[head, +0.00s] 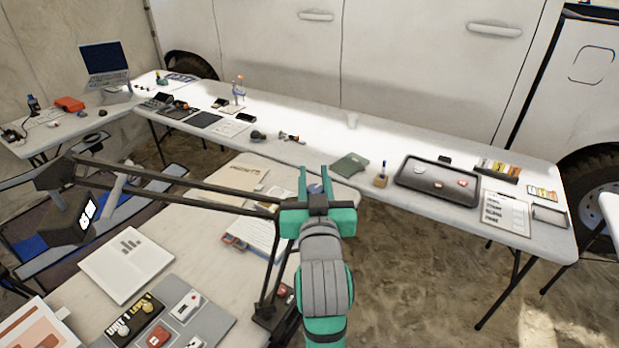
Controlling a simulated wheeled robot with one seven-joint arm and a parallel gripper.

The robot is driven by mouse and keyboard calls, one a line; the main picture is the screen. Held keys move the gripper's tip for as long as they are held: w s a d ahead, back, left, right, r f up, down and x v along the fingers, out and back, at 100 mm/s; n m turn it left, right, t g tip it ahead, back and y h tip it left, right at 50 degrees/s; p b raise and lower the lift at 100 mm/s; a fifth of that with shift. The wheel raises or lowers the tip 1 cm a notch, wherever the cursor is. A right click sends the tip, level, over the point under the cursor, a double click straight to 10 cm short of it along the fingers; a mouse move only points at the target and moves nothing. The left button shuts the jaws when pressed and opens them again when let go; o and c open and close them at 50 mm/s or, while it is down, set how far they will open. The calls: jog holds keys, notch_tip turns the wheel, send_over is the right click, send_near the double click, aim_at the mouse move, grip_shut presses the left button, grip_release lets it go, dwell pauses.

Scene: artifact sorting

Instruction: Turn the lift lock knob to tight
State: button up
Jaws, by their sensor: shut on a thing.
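My gripper (314,178) is at the centre, its two teal fingers pointing away from me. The black lift arm (170,188) has two long bars that run left from beside my gripper to a dark boxy head (75,218) with a lit display. Dark struts (273,262) come down beside my wrist to a dark base (270,318).
A long white table (335,140) behind bears a dark case (437,184), a green cloth-like item (350,165) and cards. Sandy floor lies to the right.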

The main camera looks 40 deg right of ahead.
jog(key=shift+s+d+m+g+h, duration=0.15)
jog(key=shift+d+m+g+h, duration=0.05)
jog(key=shift+m+g+h, duration=0.65)
jog(key=shift+s+d+m+g+h, duration=0.15)
jog(key=shift+d+m+g+h, duration=0.05)
jog(key=shift+m+g+h, duration=0.65)
jog(key=shift+s, duration=0.1)
jog(key=o, duration=1.1)
jog(key=shift+d, duration=0.1)
jog(key=shift+c, duration=0.2)
